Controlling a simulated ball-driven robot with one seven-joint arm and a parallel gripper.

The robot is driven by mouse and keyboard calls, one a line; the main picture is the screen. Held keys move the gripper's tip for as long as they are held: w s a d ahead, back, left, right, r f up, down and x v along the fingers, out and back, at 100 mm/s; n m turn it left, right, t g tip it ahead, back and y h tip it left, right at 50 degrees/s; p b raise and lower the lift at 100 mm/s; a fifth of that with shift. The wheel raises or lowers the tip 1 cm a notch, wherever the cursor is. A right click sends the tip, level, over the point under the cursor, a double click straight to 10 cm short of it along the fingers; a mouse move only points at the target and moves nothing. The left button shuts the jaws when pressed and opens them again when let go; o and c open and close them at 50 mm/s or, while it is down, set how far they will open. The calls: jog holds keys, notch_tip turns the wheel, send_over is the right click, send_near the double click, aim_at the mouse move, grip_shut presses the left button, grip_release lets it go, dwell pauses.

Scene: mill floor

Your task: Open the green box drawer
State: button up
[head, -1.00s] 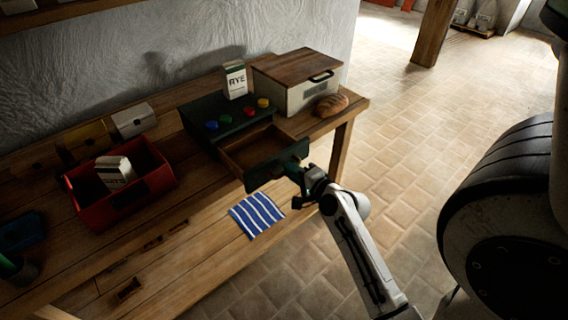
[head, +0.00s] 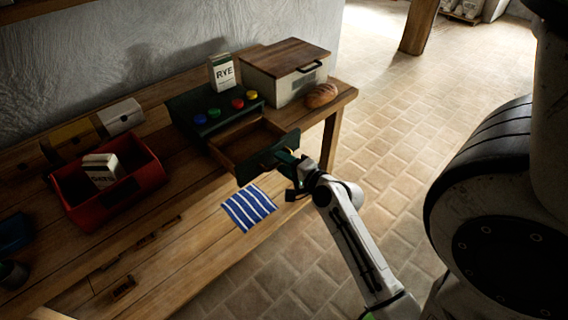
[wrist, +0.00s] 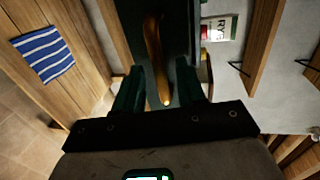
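The green box (head: 190,105) stands on the workbench, with blue, green, red and yellow buttons on its top. Its drawer (head: 250,146) is pulled well out, and the wooden inside looks empty. My gripper (head: 284,164) is at the outer face of the drawer front. In the wrist view, the two dark green fingers (wrist: 160,85) stand apart on either side of a curved brown handle (wrist: 155,50). Dark gaps show between the handle and the fingers, so it does not look clamped.
A striped cloth (head: 249,208) lies near the bench edge, below the drawer. A red crate (head: 125,192) holds a carton at left. Behind are a RYE carton (head: 222,73), a bread box (head: 290,66) and a loaf (head: 321,95). The tiled floor at right is clear.

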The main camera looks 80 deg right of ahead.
jog(key=b+v, duration=0.2)
jog(key=v, duration=0.8)
jog(key=shift+s+a, duration=0.15)
jog(key=shift+a, duration=0.05)
jog(key=w+a+f+n+g+y, duration=0.2)
jog(key=w+a+f+n+y, duration=0.2)
jog(key=a+n, duration=0.3)
jog(key=w+a+f+n+g+y, duration=0.2)
jog(key=w+a+f+n+y, duration=0.2)
jog(key=a+n, duration=0.25)
jog(key=s+a+f+n+g, duration=0.3)
jog(key=s+a+n+g, duration=0.2)
jog(key=a+n+g, duration=0.3)
jog(key=shift+a+n, duration=0.9)
jog(key=shift+n, duration=0.25)
